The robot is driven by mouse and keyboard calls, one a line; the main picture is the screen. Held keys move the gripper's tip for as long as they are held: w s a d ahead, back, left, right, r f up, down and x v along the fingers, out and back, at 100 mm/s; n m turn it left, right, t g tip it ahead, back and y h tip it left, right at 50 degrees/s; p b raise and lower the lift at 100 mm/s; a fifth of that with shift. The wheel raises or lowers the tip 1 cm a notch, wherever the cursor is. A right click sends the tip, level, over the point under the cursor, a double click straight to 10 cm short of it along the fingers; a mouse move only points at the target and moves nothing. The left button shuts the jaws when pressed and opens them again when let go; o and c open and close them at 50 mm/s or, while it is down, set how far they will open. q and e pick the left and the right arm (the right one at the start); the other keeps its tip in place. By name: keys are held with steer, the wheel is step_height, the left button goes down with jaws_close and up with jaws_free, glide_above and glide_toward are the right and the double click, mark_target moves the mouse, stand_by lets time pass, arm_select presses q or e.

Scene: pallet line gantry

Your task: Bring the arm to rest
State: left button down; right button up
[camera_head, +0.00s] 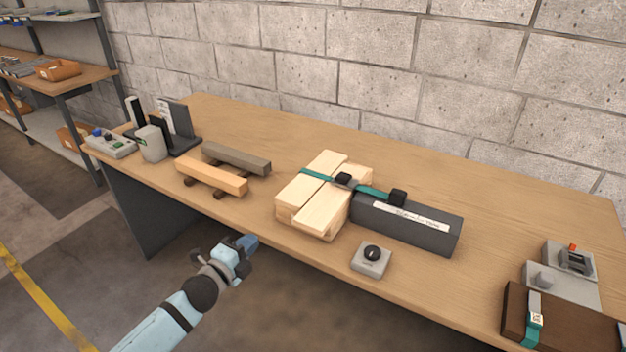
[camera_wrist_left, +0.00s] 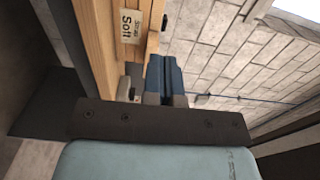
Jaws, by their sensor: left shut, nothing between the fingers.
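My left gripper (camera_head: 247,243) is in front of the workbench's front edge, over the floor, with its arm coming in from the lower left. Its blue fingers are together and empty; they also show in the left wrist view (camera_wrist_left: 165,75). They are apart from the things on the bench. My right gripper is in neither view.
The workbench (camera_head: 250,120) carries a strapped wooden stack (camera_head: 312,205), a dark grey box (camera_head: 410,222), a knob box (camera_head: 371,260), two bars (camera_head: 212,177) and a brown strapped case (camera_head: 560,322). Shelving (camera_head: 60,75) stands at the far left. Floor left of my arm is clear.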

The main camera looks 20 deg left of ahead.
arm_select(q)
steer(key=s+d+f+n+g+h, duration=0.1)
steer(key=s+d+f+n+g, duration=0.2)
steer(key=s+d+f+n, duration=0.45)
steer(key=s+d+f+n+g, duration=0.45)
steer(key=s+d+n, duration=0.35)
steer(key=s+d, duration=0.2)
step_height(320, 180, up, 14)
steer(key=s+d+p, duration=0.1)
steer(key=s+p, duration=0.1)
steer(key=p, duration=1.6)
steer(key=shift+s+h, duration=0.3)
steer(key=shift+s, duration=0.1)
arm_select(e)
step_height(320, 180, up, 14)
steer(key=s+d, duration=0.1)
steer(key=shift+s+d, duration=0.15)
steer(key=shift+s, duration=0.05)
arm_select(q)
steer(key=shift+d+r+n+t, duration=0.1)
steer(key=shift+n+t, duration=0.15)
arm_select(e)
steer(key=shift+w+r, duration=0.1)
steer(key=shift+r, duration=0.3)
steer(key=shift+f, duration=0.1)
